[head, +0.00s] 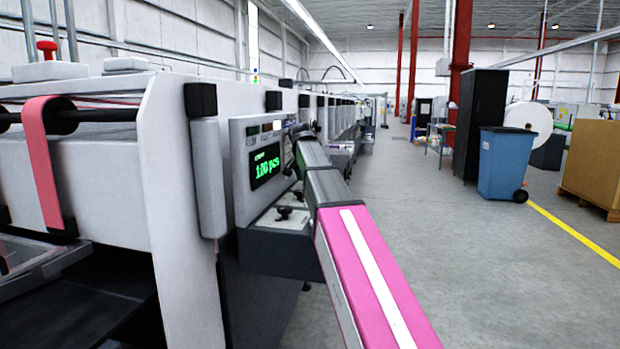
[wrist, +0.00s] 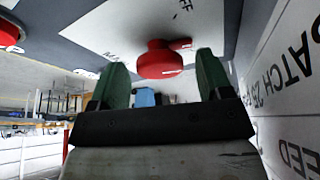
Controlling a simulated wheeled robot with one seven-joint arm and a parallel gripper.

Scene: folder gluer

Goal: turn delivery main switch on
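A red rotary switch knob (wrist: 158,60) sits on a white label plate (wrist: 120,32) in the wrist view. The plate's partly readable lettering shows "MA" and "FF". My gripper (wrist: 162,78) is open, with one green finger on each side of the knob in the picture. I see a gap between each finger and the knob, and cannot tell whether the tips reach around it or stop short. In the head view my pink-covered arm reaches to the control panel (head: 240,160), and hides the knob and the gripper's fingertips.
Another red part (wrist: 8,35) shows at the wrist view's left edge. Black knobs (head: 284,213) stand on the panel's lower ledge, close to my arm. A green display (head: 266,166) reads about "100 pcs". The aisle floor (head: 470,260) is clear; a blue bin (head: 503,165) stands farther right.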

